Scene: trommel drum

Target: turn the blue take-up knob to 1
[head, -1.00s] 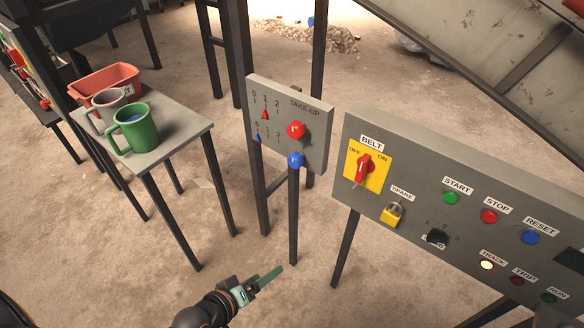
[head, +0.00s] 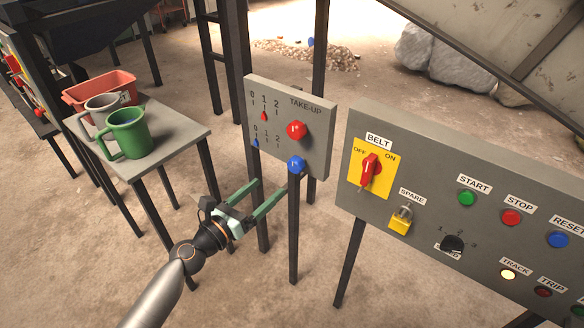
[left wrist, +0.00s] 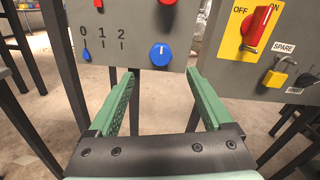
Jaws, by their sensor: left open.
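The blue take-up knob (head: 296,164) sits at the lower right of the grey TAKE-UP panel (head: 318,100). In the left wrist view the blue knob (left wrist: 161,54) has a white mark. The blue pointer (left wrist: 86,55) on the lower scale stands at 0. My left gripper (head: 272,185) is open and empty, in front of and below the panel. In the left wrist view its two green fingers (left wrist: 160,76) point toward the panel, with the blue knob just beyond and between the tips, apart from them. My right gripper is not in view.
A red knob (head: 297,130) sits right above the blue one. The belt control panel (head: 350,125), with a red switch (head: 370,168) and yellow padlock (head: 401,221), stands to the right. A small table (head: 185,135) with mugs and a red bin stands left. Dark posts stand below the panel.

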